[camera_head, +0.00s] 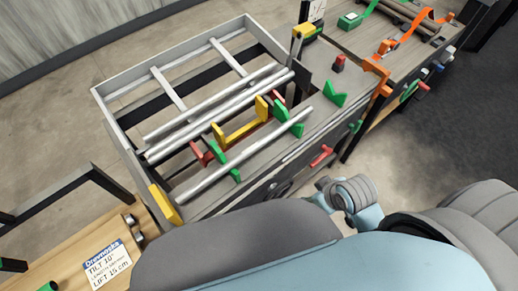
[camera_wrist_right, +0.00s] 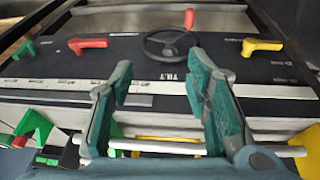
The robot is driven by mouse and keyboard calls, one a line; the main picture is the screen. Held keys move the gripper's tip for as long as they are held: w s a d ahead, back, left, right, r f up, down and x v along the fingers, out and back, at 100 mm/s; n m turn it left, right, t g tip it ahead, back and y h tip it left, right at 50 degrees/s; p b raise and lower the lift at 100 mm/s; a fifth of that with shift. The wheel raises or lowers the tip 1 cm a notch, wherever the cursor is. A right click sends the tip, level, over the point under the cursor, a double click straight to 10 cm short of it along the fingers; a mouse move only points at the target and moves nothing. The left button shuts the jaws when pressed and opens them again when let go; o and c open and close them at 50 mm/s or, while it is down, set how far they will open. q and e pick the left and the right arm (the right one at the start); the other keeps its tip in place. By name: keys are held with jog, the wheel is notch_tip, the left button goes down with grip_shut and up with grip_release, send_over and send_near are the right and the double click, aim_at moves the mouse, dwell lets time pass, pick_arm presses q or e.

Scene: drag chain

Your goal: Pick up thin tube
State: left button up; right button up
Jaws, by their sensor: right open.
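Several pale metal tubes lie in the grey rack (camera_head: 110,105) in the head view. The front tube (camera_head: 245,157) rests across green V-shaped supports (camera_head: 295,126). Further tubes (camera_head: 215,112) lie side by side behind it, beyond a yellow cradle (camera_head: 240,132). In the right wrist view my right gripper (camera_wrist_right: 160,100) has its teal fingers spread apart. A thin tube (camera_wrist_right: 158,148) crosses low in that view, showing between the fingers and past the right one; contact cannot be told. My left gripper is not in view.
The panel in the right wrist view has a black handwheel (camera_wrist_right: 168,45) and red, green and yellow handles. A second bench (camera_head: 350,35) with orange and green parts stands at the back right. A wooden bench with a white label (camera_head: 107,264) is at lower left.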

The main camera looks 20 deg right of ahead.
jog(key=w+a+r+n+y, duration=0.3)
jog(key=w+r+n, duration=0.1)
jog(key=w+n, duration=0.55)
jog(key=n+y, duration=0.3)
jog(key=n, duration=0.7)
send_near(255, 148)
jog(key=b+x, duration=0.1)
jog(key=x, duration=0.8)
jog(key=shift+f, duration=0.1)
grip_shut()
